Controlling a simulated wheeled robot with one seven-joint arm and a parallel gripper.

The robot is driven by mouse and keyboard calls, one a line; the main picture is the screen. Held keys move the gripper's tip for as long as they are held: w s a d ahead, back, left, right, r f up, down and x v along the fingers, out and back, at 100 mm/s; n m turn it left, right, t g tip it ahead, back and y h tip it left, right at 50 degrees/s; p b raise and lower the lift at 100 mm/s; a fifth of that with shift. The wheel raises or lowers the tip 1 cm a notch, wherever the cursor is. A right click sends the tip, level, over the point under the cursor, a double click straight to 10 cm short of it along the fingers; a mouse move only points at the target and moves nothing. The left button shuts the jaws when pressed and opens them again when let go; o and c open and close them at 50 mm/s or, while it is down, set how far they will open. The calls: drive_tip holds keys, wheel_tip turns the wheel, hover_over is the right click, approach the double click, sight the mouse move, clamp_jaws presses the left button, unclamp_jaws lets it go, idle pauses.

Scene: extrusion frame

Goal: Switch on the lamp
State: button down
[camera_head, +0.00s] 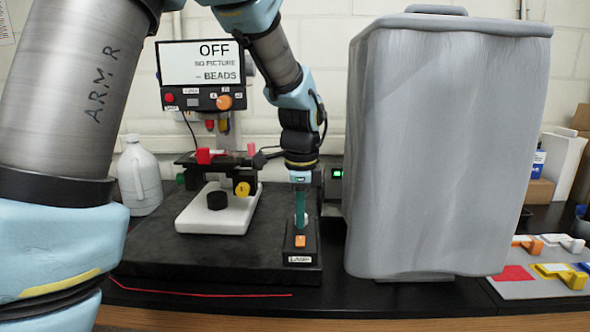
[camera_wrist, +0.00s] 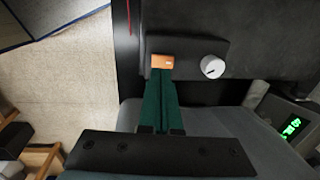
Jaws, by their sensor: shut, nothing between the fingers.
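The lamp control box (camera_head: 312,247), with a label at its front that seems to read LAMP, sits at the front right of the dark base. Its orange switch (camera_head: 300,241) shows near the label, and also in the wrist view (camera_wrist: 162,61). A white knob (camera_wrist: 212,66) sits to the right of the switch in the wrist view. My gripper (camera_head: 301,222) points down with its green fingers together and empty. In the wrist view the fingertips (camera_wrist: 161,76) are right at the edge of the orange switch; I cannot tell whether they touch it. The monitor (camera_head: 201,63) reads OFF, NO PICTURE, BEADS.
A tall grey covered object (camera_head: 449,150) stands close to the right of my gripper. A microscope-like stand with a white base (camera_head: 217,208) is to the left, with a white jug (camera_head: 139,178) beyond it. Coloured clips (camera_head: 562,274) lie at the far right.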

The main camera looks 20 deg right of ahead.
sight(300, 236)
wheel_tip(300, 236, up, 10)
drive_tip(key=s+b, duration=0.1)
drive_tip(key=b, duration=0.1)
drive_tip(key=shift+a+f, duration=0.2)
drive_tip(key=shift+b, duration=0.35)
drive_tip(key=shift+w+d+r+b, duration=0.15)
drive_tip(key=shift+w+b, duration=0.25)
drive_tip(key=shift+b, duration=2.6)
drive_tip(key=shift+w+d+f+b, duration=0.1)
drive_tip(key=shift+w+b, duration=0.25)
drive_tip(key=shift+b, duration=2.6)
drive_tip(key=shift+r, duration=0.1)
drive_tip(key=f, duration=0.4)
drive_tip(key=w+f, duration=0.1)
drive_tip(key=f, duration=0.4)
drive_tip(key=f+p, duration=0.1)
drive_tip(key=f, duration=0.4)
drive_tip(key=shift+w+d, duration=0.25)
drive_tip(key=shift+d, duration=0.15)
